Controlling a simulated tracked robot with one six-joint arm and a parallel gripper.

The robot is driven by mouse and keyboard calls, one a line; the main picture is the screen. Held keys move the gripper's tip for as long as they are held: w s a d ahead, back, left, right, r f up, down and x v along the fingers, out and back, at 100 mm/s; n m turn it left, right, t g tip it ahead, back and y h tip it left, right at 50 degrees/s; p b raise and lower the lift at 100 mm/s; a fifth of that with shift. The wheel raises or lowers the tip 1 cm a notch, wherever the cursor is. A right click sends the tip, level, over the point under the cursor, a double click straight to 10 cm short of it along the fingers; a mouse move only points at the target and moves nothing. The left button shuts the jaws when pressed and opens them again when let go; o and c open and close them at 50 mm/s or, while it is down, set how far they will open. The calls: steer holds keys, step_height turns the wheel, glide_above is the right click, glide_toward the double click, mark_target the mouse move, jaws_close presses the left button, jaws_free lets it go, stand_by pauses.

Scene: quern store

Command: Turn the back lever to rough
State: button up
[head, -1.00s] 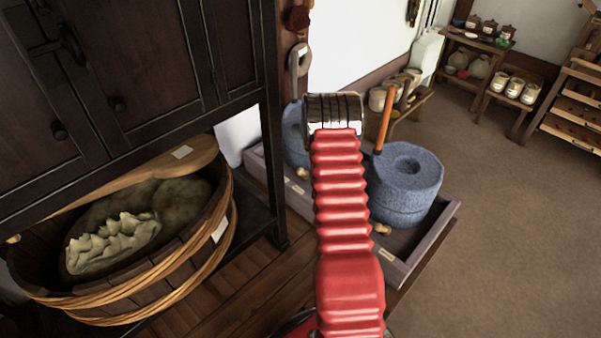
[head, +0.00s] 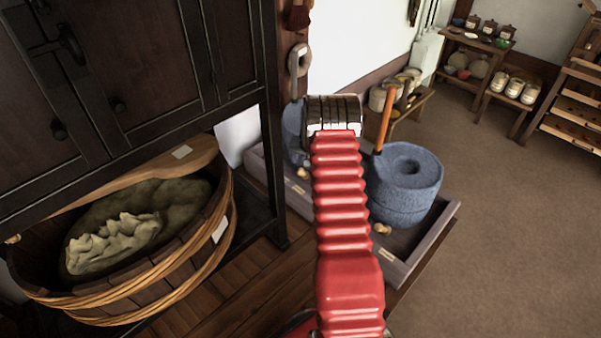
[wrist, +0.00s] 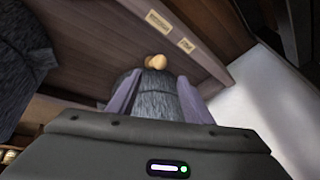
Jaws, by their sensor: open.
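The back lever is a small pale wooden knob (head: 302,173) at the foot of the back quern (head: 293,135), left of my arm in the head view. A rounded wooden knob (wrist: 155,61) also shows in the wrist view, just beyond my fingertips, by two small labels on the tray wall. Their writing is too small to read. My gripper (wrist: 158,88) is open, its two fingers spread over grey stone, with the knob between and past their tips. No contact with the knob is visible. In the head view my arm hides the fingers.
The front quern (head: 405,185), with an orange handle (head: 386,118) and its own knob (head: 383,229), stands in the same wooden tray (head: 400,272). A dark cabinet (head: 130,80) and a wooden tub (head: 165,275) stand left. The floor (head: 510,230) at right is clear.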

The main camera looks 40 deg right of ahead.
mark_target(301, 170)
steer(key=shift+x, duration=6.4)
steer(key=shift+c, duration=0.4)
jaws_close()
